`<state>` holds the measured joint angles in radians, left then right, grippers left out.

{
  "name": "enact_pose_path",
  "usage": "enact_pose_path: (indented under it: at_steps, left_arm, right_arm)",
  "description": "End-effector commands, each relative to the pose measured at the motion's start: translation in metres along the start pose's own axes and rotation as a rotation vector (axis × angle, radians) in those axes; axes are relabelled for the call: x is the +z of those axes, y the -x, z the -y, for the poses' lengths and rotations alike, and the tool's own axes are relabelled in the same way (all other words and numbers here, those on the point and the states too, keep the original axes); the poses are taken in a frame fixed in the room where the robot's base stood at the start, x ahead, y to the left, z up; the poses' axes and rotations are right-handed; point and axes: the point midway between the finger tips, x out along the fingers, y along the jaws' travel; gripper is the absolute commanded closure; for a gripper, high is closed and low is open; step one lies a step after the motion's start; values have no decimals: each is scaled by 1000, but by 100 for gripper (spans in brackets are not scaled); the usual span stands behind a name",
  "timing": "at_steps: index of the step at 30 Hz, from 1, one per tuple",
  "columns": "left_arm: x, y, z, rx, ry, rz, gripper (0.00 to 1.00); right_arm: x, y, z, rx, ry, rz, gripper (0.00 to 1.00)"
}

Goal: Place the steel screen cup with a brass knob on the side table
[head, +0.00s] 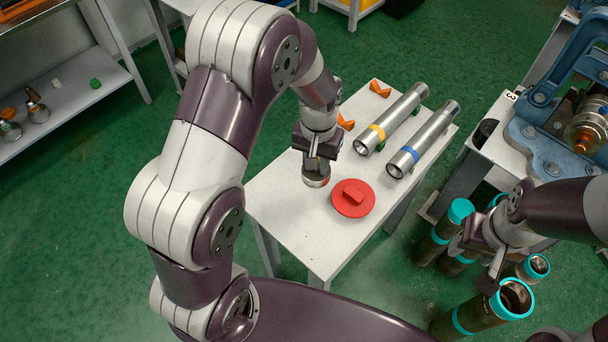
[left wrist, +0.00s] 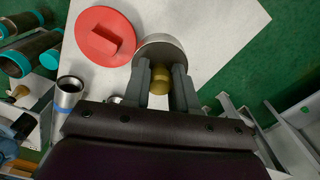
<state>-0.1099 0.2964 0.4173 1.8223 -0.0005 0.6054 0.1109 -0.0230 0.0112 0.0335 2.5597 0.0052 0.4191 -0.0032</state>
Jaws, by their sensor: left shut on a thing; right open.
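The steel screen cup (head: 316,176) is held by my left gripper (head: 319,161) at the left part of the white side table (head: 290,222). In the left wrist view the cup (left wrist: 161,46) has its brass knob (left wrist: 160,79) between the two fingers of my left gripper (left wrist: 160,84), which are shut on it. The cup is at or just above the tabletop; I cannot tell whether it touches. The side table also shows in the left wrist view (left wrist: 215,30). My right gripper (head: 492,270) is open and empty, beside the side table and above the dark tubes.
A red disc with a grip (head: 352,198) lies right of the cup. Two steel tubes, with yellow (head: 392,118) and blue (head: 424,138) bands, lie on orange and green supports. The table's front is clear.

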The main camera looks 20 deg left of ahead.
Motion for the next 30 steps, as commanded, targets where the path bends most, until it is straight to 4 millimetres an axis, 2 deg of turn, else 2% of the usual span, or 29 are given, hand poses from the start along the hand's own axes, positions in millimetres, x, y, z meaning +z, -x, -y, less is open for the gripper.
enact_pose_path:
  at_steps: [3,6,10,13,19,30]
  left_arm:
    - [12,-21,35,0,9,4,100]
    - [21,-38,61,0,8,5,100]
    - [28,-51,82,0,4,2,100]
    - [30,-60,88,0,2,1,100]
    - [30,-93,88,0,0,2,100]
    - [30,-99,88,0,0,0,100]
  right_arm:
    - [0,3,0,0,0,0,47]
    - [0,4,0,0,0,0,47]
    - [0,4,0,0,0,0,47]
    - [0,4,0,0,0,0,47]
    - [0,4,0,0,0,0,47]
    - [0,1,0,0,0,0,47]
